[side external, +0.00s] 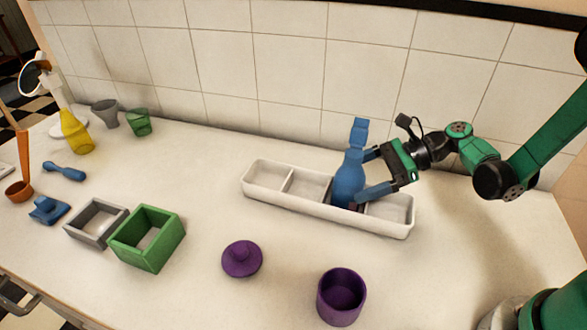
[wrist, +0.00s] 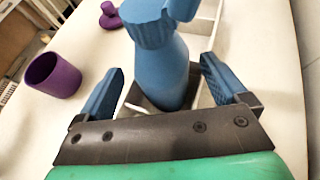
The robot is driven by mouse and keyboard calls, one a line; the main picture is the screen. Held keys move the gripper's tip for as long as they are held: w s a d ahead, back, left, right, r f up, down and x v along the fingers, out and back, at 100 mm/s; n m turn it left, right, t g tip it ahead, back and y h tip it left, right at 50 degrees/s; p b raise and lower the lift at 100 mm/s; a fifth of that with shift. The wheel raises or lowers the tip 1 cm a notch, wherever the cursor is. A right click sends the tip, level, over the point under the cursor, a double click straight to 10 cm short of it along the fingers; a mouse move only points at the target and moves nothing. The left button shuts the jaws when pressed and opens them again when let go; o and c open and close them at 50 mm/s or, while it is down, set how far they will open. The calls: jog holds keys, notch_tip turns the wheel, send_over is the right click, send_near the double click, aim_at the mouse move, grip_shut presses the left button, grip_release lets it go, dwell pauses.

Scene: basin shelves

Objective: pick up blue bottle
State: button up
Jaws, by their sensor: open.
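The blue bottle (side external: 349,175) stands upright in a compartment of the long white tray (side external: 290,203), in the right half of the tray. My gripper (side external: 366,174) is at the bottle from the right, its blue fingers open on either side of the bottle's body. In the wrist view, the bottle (wrist: 160,65) rises between the two fingertips of my gripper (wrist: 160,88). A gap shows between the bottle and each finger. The bottle's base is partly hidden by the tray wall and the near finger.
A purple cup (side external: 341,297) and a purple lid (side external: 242,259) lie in front of the tray. A green box (side external: 147,238), a grey box (side external: 96,223) and a yellow bottle (side external: 76,132) are at the left. The tiled wall (side external: 290,75) stands behind. The counter right of the tray is clear.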

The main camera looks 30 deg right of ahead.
grip_shut()
jog(key=shift+r, duration=0.2)
dwell(0.3)
notch_tip(320, 180, up, 20)
jog(key=shift+f, duration=0.2)
dwell(0.5)
